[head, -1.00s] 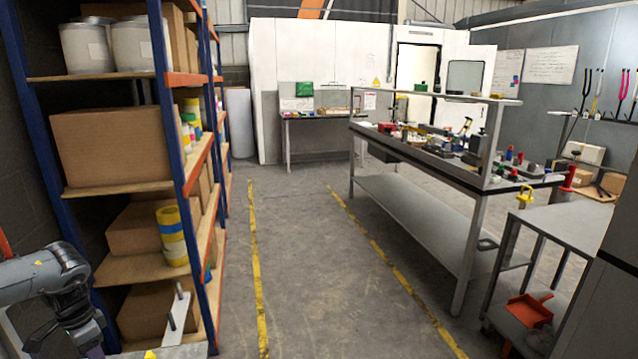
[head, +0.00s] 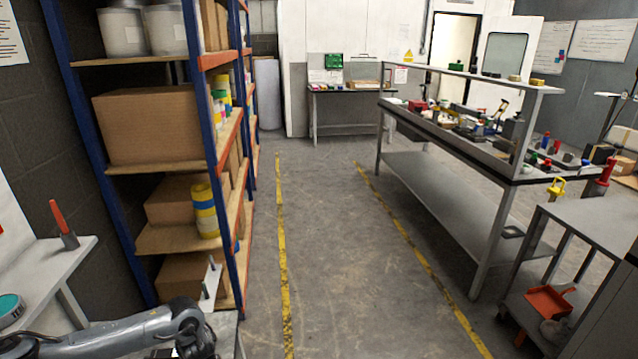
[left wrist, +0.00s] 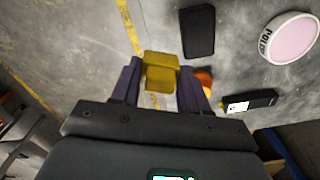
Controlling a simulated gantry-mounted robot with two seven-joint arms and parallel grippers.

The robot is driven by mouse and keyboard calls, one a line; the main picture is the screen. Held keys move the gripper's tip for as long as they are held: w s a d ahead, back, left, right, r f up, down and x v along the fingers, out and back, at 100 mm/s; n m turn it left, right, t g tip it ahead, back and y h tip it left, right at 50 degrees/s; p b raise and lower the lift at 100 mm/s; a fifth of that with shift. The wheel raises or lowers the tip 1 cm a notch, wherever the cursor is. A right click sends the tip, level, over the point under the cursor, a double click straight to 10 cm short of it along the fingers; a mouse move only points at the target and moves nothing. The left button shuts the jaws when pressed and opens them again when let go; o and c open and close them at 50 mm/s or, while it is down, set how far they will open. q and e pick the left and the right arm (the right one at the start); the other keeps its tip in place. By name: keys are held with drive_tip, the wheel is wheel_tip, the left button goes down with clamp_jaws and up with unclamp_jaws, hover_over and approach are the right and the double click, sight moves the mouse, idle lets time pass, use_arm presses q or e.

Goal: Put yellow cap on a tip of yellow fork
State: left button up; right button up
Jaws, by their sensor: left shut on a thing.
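The yellow cap (left wrist: 160,72) is between the fingers of my left gripper (left wrist: 161,80) in the left wrist view. The fingers are shut on it and it is held above a grey surface. In the head view my left arm comes in at the bottom left; its gripper is cut off or hidden at the lower edge. I cannot make out a yellow fork in the present views. My right gripper is not in view.
The left wrist view shows a black flat item (left wrist: 197,32), a round pink-topped tin (left wrist: 289,38) and a small black box (left wrist: 250,101). Shelving (head: 222,180) stands beside my left arm. A long workbench (head: 450,205) stands right. The floor aisle (head: 325,240) is clear.

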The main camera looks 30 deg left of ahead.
use_arm(q)
drive_tip(key=w+d+r+m+p, duration=0.1)
drive_tip(key=w+d+r, duration=0.25)
drive_tip(key=d, duration=0.45)
drive_tip(key=w+d+r+m+p, duration=0.1)
drive_tip(key=w+d+r+p, duration=0.1)
drive_tip(key=w+d, duration=0.4)
drive_tip(key=w+d+r+m+p, duration=0.1)
drive_tip(key=w+d+r+p, duration=0.15)
drive_tip(key=d+r, duration=0.4)
drive_tip(key=w+d+r+m+p, duration=0.1)
drive_tip(key=w+d+r, duration=0.3)
drive_tip(key=d+r, duration=0.25)
drive_tip(key=s+r+p, duration=0.4)
drive_tip(key=r+p, duration=1.3)
drive_tip(key=p, duration=0.2)
drive_tip(key=s+r+p, duration=0.4)
drive_tip(key=r+p, duration=1.4)
drive_tip(key=p, duration=0.1)
drive_tip(key=shift+r, duration=0.15)
